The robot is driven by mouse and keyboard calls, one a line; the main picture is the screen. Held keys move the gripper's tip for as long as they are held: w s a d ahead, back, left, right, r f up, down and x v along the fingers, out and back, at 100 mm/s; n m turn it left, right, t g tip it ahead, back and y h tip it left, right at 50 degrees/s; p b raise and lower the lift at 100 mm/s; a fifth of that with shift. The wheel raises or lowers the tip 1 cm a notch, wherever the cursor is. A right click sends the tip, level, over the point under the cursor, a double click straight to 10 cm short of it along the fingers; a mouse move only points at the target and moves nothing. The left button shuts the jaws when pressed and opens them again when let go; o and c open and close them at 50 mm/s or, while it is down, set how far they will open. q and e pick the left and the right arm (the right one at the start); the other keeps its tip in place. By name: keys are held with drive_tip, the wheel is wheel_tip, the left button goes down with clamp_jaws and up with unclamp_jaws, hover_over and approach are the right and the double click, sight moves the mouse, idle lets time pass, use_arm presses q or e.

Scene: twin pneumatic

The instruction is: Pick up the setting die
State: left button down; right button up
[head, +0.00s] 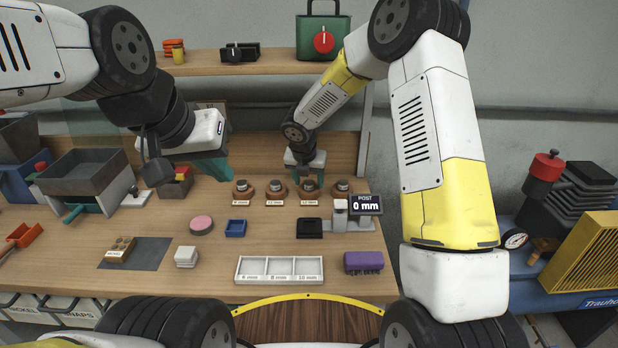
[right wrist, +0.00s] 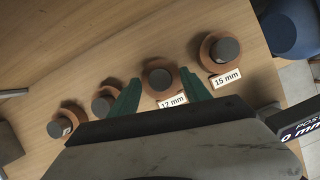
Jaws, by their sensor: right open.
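Several setting dies with dark grey tops stand in round wooden holders in a row at the back of the bench. The one labelled 12 mm (right wrist: 160,78) is between the green fingers of my right gripper (right wrist: 160,92) in the right wrist view. The fingers are open, one on each side, and I cannot tell whether they touch it. The 15 mm die (right wrist: 224,50) is beside it. In the head view my right gripper (head: 305,170) is over the third die from the left (head: 309,186). My left gripper (head: 213,168) hangs left of the row, its jaw opening unclear.
A post display (head: 365,204) reading 0 mm stands right of the dies. In front are a white sectioned tray (head: 280,282), a purple brush (head: 363,262), a blue tray (head: 236,228) and a pink-topped disc (head: 201,224). A grey bin (head: 90,175) stands at left.

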sight(309, 183)
drive_tip(key=shift+w+f, duration=0.1)
drive_tip(key=shift+f, duration=0.1)
clamp_jaws()
drive_tip(key=shift+r, duration=0.2)
drive_tip(key=shift+r, duration=0.55)
wheel_tip(309, 183, up, 3)
drive_tip(key=shift+f, duration=0.2)
drive_tip(key=s+a+r, duration=0.1)
drive_tip(key=s+a, duration=0.9)
drive_tip(key=a, duration=0.2)
drive_tip(key=shift+a, duration=0.35)
